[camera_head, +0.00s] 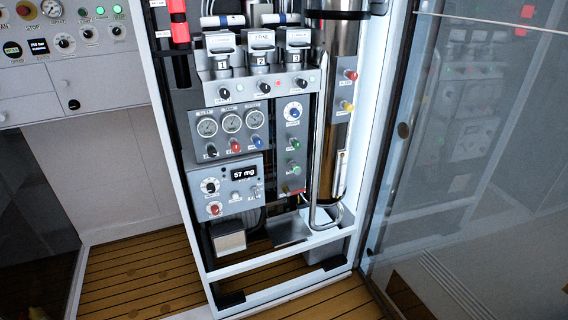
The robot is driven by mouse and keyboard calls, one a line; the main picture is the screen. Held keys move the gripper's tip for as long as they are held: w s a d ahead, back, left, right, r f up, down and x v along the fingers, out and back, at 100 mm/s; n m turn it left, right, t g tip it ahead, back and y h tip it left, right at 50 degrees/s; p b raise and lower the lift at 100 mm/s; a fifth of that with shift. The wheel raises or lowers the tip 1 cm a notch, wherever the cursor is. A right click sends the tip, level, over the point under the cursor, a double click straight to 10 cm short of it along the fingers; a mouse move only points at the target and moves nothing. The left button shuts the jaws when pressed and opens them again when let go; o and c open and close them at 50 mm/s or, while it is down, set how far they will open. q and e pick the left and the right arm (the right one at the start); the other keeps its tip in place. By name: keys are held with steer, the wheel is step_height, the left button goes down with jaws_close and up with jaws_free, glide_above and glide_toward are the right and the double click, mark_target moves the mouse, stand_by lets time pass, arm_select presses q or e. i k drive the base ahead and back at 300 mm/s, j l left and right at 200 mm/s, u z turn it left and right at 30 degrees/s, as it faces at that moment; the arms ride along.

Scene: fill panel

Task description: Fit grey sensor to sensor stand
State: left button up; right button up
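No part of my left or right gripper is in view. I cannot tell for sure which thing is the grey sensor or the sensor stand. A small grey metal box (229,239) sits low in the open cabinet, under the module with the "57 mg" display (244,172). A grey metal tray-like piece (287,231) lies to its right, at the foot of the cabinet. Neither is touched by a gripper.
The white cabinet frame (168,120) holds gauges, knobs and three numbered units. A bent metal pipe (316,170) runs down beside a tall cylinder (333,110). A glass door (470,160) stands at the right.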

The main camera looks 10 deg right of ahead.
mark_target(296, 168)
steer(key=i+j, duration=1.05)
steer(key=j+z, duration=0.1)
steer(key=z, duration=1.75)
